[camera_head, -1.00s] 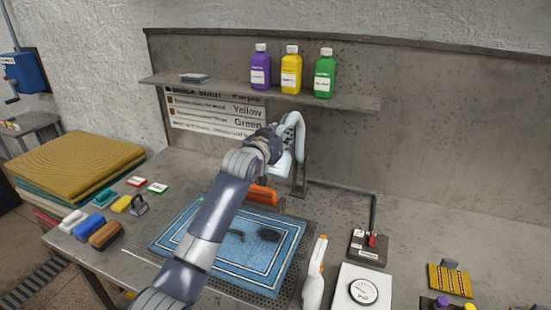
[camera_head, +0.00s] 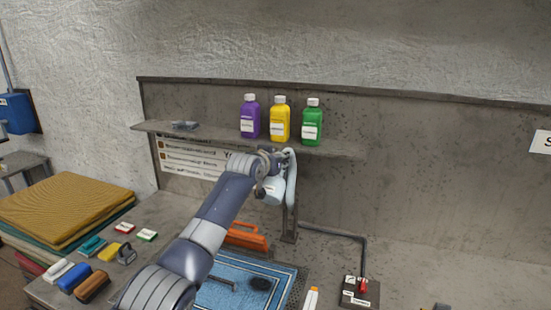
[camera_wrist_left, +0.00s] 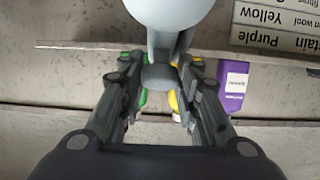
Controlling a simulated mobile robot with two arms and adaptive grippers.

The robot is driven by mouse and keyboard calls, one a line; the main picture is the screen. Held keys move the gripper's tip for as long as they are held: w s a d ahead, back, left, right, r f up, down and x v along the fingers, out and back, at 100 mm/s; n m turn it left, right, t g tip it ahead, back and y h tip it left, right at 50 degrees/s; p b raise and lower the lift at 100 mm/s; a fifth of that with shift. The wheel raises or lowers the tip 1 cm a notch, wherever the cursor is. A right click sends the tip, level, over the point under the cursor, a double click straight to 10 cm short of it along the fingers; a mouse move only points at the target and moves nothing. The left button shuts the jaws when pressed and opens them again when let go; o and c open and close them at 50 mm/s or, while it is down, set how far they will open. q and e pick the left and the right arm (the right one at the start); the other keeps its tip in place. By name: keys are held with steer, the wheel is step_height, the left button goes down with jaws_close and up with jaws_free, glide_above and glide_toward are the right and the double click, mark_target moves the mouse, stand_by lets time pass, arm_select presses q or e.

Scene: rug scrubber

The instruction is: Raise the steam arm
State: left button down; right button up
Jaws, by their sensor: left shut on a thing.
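The steam arm (camera_head: 291,180) is a pale grey-white curved piece on a dark upright post (camera_head: 289,224) behind the blue rug. Its head hangs near the post top, below the wall shelf. My left gripper (camera_head: 270,163) is at the steam arm, its fingers partly hidden by the arm's parts. In the left wrist view the gripper (camera_wrist_left: 162,95) is shut on a grey grip (camera_wrist_left: 160,76) below the white rounded head (camera_wrist_left: 168,12). My right gripper is not in view.
A blue rug (camera_head: 225,294) lies on the bench with an orange tool (camera_head: 246,236) behind it. Purple, yellow and green bottles (camera_head: 280,119) stand on the shelf (camera_head: 340,149) just above. A switch box (camera_head: 358,292) is at the right. Brushes and folded rugs are at the left.

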arm_select(q)
steer(key=r, duration=0.3)
steer(key=shift+w+r+t, duration=0.1)
steer(key=shift+w+t, duration=0.2)
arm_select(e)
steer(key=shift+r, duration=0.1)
arm_select(q)
steer(key=shift+w+d, duration=0.15)
steer(key=shift+w, duration=0.05)
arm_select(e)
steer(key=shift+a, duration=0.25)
arm_select(q)
steer(key=c, duration=1.2)
jaws_free()
steer(key=shift+w+f, duration=0.1)
steer(key=shift+f, duration=0.1)
steer(key=shift+c, duration=0.2)
steer(key=shift+o, duration=0.2)
steer(key=shift+w+d+f, duration=0.15)
steer(key=shift+w+f, duration=0.15)
steer(key=shift+f, duration=0.25)
steer(key=shift+s, duration=0.2)
steer(key=shift+v, duration=1.5)
steer(key=v, duration=0.8)
steer(key=shift+s+r, duration=0.2)
steer(key=shift+s, duration=0.05)
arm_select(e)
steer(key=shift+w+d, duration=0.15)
